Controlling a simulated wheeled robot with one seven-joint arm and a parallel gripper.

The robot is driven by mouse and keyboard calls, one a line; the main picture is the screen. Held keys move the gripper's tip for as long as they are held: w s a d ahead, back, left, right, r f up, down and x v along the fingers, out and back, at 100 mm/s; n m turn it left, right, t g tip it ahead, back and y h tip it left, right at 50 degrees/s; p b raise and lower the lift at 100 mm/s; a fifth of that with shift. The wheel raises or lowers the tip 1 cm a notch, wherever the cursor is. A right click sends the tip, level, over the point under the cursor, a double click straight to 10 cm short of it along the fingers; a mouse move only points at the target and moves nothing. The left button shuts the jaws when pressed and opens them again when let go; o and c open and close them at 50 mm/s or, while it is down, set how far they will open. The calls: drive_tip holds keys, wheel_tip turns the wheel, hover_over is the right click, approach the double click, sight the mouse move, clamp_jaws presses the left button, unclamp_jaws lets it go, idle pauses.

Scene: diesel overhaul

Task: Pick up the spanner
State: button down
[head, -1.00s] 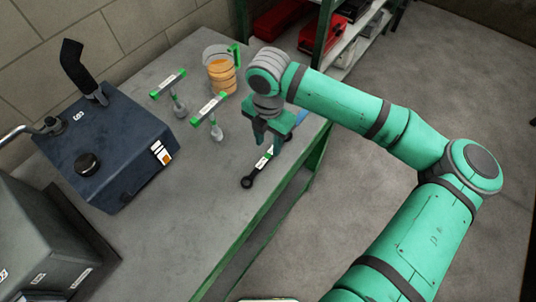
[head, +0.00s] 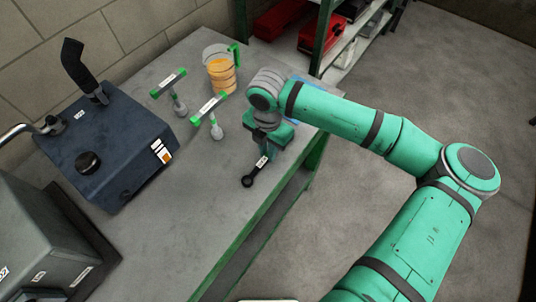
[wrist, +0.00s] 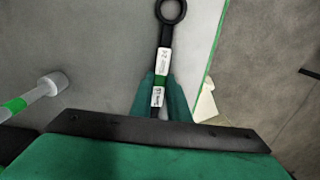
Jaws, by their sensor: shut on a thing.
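The spanner (head: 250,179) is black with a ring end and a white label on its shaft. It lies near the right edge of the workbench (head: 205,240). In the wrist view the spanner (wrist: 165,38) points away from me, with its ring at the top. My gripper (head: 268,148) is down at the bench and shut on the spanner's shaft. In the wrist view the green fingers (wrist: 160,98) sit on either side of the labelled shaft. The spanner's near end is hidden by my gripper. I cannot tell whether the spanner touches the bench.
Two green-handled tools (head: 210,109) stand left of my gripper. A clear container with orange rings (head: 222,75) stands behind them. The bench in front of the spanner is clear. A shelf with red boxes (head: 280,18) is behind.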

drive_tip(key=shift+r, duration=0.1)
drive_tip(key=shift+a+r, duration=0.1)
drive_tip(key=shift+r, duration=0.4)
drive_tip(key=s+d+r, duration=0.1)
drive_tip(key=s+r, duration=1.1)
drive_tip(key=s, duration=0.2)
drive_tip(key=shift+d, duration=0.35)
drive_tip(key=shift+w+a+f, duration=0.1)
drive_tip(key=shift+w+a, duration=0.1)
drive_tip(key=shift+w, duration=0.05)
